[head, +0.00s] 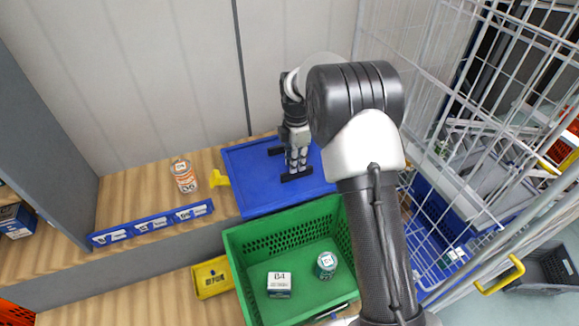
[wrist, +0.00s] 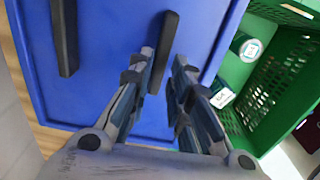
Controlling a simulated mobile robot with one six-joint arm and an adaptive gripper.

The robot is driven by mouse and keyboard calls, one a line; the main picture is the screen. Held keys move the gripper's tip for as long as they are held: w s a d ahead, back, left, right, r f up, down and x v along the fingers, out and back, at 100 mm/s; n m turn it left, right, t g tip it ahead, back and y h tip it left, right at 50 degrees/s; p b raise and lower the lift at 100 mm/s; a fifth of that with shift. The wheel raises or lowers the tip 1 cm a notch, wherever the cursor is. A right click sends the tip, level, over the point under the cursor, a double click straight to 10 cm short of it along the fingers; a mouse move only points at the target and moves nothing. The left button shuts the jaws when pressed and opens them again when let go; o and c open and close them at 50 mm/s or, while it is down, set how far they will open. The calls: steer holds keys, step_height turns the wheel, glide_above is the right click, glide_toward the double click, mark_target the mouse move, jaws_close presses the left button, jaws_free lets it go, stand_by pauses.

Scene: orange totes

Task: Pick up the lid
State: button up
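The lid is a flat blue panel (head: 245,165) lying on the wooden surface behind the green crate, with two black bar handles on top. It fills much of the wrist view (wrist: 110,90). My gripper (head: 297,170) is over the lid and points down at the nearer handle (head: 298,175). In the wrist view my gripper (wrist: 163,58) is open, with a finger on each side of the near end of that handle (wrist: 168,35). I cannot tell whether the fingers touch it. The other handle (wrist: 65,38) is to the left, apart from the fingers.
The green crate (head: 240,262) in front holds a white box (head: 279,284) and a can (head: 326,265). An orange-and-white can (head: 184,177) and a yellow piece (head: 219,179) are left of the lid. A wire cage (head: 480,90) stands to the right. A wall is behind.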

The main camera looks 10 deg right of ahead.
step_height(320, 180, down, 5)
steer(key=shift+d+f+b, duration=0.1)
steer(key=shift+b, duration=0.4)
jaws_close()
